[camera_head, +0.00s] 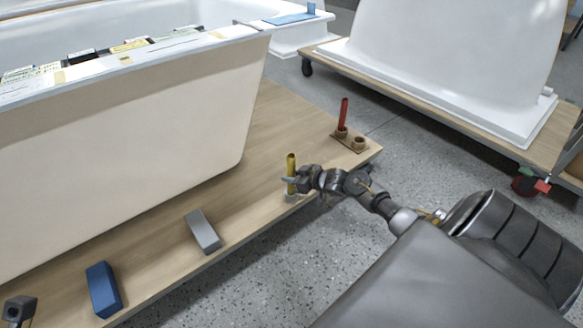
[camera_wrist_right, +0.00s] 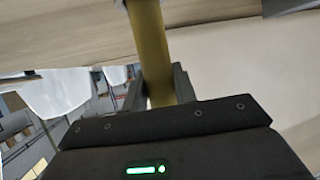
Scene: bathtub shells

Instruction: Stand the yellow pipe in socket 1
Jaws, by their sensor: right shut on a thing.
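The yellow pipe (camera_head: 291,161) stands nearly upright above the near edge of the wooden deck, with a small pale piece at its foot. My right gripper (camera_head: 289,180) is shut on it, around its middle. In the right wrist view the yellow pipe (camera_wrist_right: 150,50) runs up between the fingers (camera_wrist_right: 158,88); its top and foot are out of that view. A socket plate (camera_head: 349,141) lies at the deck's far right corner. One socket holds a red pipe (camera_head: 343,114); the other socket (camera_head: 359,142) looks empty. No socket number is readable.
A large cream tub shell (camera_head: 130,140) fills the deck's left and back. A grey block (camera_head: 203,232) and a blue block (camera_head: 103,290) lie along the near edge. Bare wood lies between the pipe and the socket plate. Another white shell (camera_head: 450,60) stands on a wheeled platform behind.

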